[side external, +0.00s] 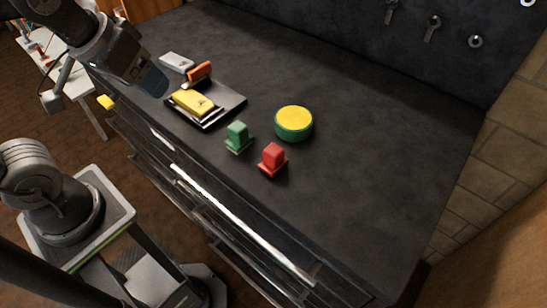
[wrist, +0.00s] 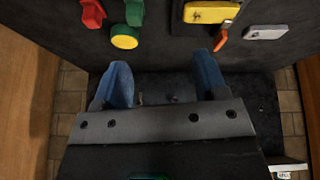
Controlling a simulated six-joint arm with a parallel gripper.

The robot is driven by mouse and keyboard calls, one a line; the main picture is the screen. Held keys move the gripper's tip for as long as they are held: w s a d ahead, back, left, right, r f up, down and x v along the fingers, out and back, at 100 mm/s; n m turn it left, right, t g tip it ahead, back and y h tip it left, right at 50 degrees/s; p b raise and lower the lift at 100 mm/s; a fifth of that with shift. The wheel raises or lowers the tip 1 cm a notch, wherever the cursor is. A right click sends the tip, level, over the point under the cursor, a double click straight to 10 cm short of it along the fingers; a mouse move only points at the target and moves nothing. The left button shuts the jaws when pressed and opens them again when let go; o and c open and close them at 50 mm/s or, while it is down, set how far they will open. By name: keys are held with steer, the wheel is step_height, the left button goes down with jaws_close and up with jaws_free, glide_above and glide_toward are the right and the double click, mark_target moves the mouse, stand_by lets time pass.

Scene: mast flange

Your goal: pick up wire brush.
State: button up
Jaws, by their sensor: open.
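No bristles can be made out, so I cannot tell for certain which thing is the wire brush. A narrow orange piece (side external: 199,71) stands on the dark worktop at the tray's back edge; it also shows in the wrist view (wrist: 221,40). A flat pale grey block (side external: 177,62) lies behind it, and it shows at upper right in the wrist view (wrist: 266,32). My gripper (side external: 153,81) is above the worktop's left end, apart from these things. In the wrist view its two blue fingers (wrist: 164,78) are spread with nothing between them.
A dark tray (side external: 234,101) holds a yellow block (side external: 194,102). A green block (side external: 238,137), a red block (side external: 272,159) and a round green tub with a yellow top (side external: 294,122) stand to its right. The worktop's right side is clear. A dark wall (side external: 350,35) rises behind.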

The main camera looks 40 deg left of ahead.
steer(key=w+d+n+g, duration=0.3)
steer(key=w+d+n, duration=0.4)
steer(key=w+n, duration=0.1)
steer(key=n+g, duration=0.2)
steer(key=n, duration=0.6)
glide_above(274, 149)
step_height(274, 149, down, 5)
steer(key=f, duration=0.8)
steer(key=shift+w+d+f, duration=0.1)
steer(key=shift+w+d, duration=0.05)
steer(key=shift+d, duration=0.1)
steer(key=shift+s+a+f, duration=0.1)
steer(key=shift+a+f, duration=0.05)
steer(key=shift+f, duration=1.15)
steer(key=shift+s+a+f, duration=0.1)
steer(key=shift+a+f, duration=0.05)
steer(key=shift+f, duration=1.15)
steer(key=c, duration=1)
